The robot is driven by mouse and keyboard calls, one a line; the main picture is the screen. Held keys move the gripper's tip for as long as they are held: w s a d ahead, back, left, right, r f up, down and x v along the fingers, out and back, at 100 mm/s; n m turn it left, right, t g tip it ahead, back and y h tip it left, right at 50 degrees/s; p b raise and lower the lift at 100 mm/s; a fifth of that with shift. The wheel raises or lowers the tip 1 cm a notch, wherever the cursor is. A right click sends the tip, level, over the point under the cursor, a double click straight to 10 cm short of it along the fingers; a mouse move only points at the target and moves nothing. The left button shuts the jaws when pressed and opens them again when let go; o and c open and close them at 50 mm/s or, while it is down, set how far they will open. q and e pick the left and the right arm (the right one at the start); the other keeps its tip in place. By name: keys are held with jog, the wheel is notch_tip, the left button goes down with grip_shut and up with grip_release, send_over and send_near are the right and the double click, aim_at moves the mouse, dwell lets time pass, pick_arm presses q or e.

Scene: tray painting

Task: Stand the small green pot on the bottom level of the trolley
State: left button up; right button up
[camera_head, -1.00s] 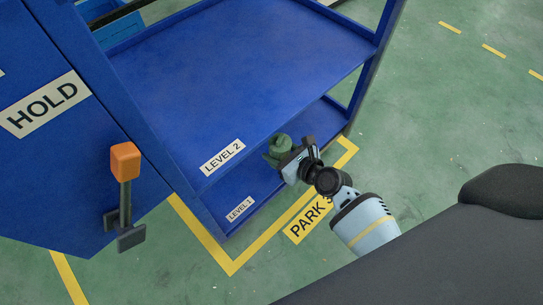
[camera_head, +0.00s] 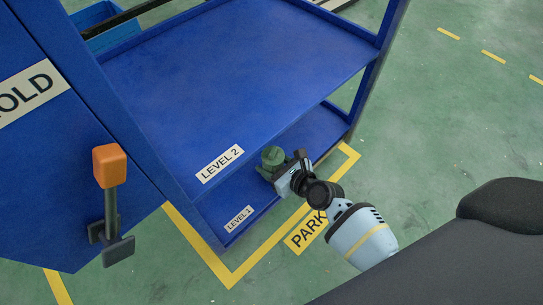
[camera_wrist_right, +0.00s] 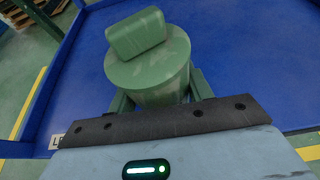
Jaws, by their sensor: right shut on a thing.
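The small green pot (camera_head: 273,156) has a round top with a blocky knob. My right gripper (camera_head: 280,172) is shut on it, at the front opening of the blue trolley's bottom level (camera_head: 321,132), marked LEVEL 1. In the right wrist view the pot (camera_wrist_right: 148,70) sits between the two green fingers, over blue shelf surface. The pot looks roughly upright. Its base is hidden, so I cannot tell whether it touches the shelf. My left gripper is not in view.
The LEVEL 2 shelf (camera_head: 240,75) is empty and lies above the bottom level. A blue panel with a HOLD label (camera_head: 30,93) and an orange-topped lever (camera_head: 110,167) stands at the left. Yellow floor lines (camera_head: 250,263) frame the trolley. The visible bottom level looks clear.

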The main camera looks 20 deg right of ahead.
jog(key=shift+f, duration=0.1)
jog(key=o, duration=0.7)
jog(key=shift+f, duration=0.1)
jog(key=shift+r, duration=0.2)
jog(key=shift+s+d+r, duration=0.1)
jog(key=shift+s+r, duration=0.05)
jog(key=shift+s, duration=0.15)
jog(key=shift+p+v, duration=2.6)
jog(key=shift+v, duration=3.05)
